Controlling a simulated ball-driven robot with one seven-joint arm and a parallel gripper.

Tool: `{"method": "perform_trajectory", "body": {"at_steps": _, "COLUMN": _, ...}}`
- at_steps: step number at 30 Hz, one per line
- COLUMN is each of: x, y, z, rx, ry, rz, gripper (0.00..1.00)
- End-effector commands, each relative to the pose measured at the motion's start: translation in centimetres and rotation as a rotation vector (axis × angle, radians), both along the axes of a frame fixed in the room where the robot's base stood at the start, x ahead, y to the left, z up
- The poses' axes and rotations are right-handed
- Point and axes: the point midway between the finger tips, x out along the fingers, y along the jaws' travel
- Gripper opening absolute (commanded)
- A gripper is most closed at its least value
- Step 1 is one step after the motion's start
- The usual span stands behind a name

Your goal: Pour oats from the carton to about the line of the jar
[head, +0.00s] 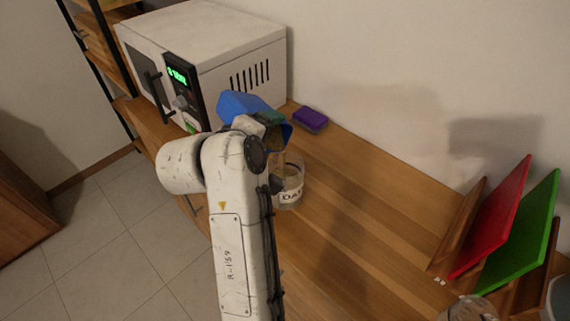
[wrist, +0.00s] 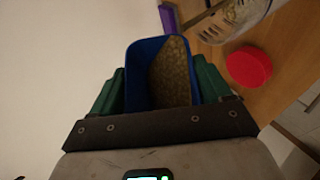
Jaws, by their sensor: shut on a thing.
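The blue carton (head: 248,106) is held tilted on its side above and just left of the jar, its open end toward the jar. In the wrist view I look into the carton (wrist: 137,85); tan oats lie slanted along its right side. My gripper (wrist: 163,88) is shut on the carton, with a green finger on each side; my arm partly hides it in the head view. The clear, labelled jar (head: 290,186) stands upright on the counter. In the wrist view the jar (wrist: 237,16) shows pale oats inside, but its line cannot be made out.
A red lid (wrist: 249,67) lies on the counter near the jar. A purple sponge (head: 310,120) is by the wall. A white microwave (head: 205,50) stands behind left. Red (head: 492,218) and green (head: 522,235) boards stand in a rack at right. The middle counter is clear.

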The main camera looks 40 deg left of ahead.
Motion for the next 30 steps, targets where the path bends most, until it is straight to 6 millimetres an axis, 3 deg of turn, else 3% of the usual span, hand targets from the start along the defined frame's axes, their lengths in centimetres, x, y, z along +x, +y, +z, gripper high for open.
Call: {"method": "perform_trajectory", "body": {"at_steps": 30, "x": 0.94, "y": -0.09, "z": 0.16, "rx": 0.044, "ry": -0.017, "rz": -0.004, "gripper": 0.12}}
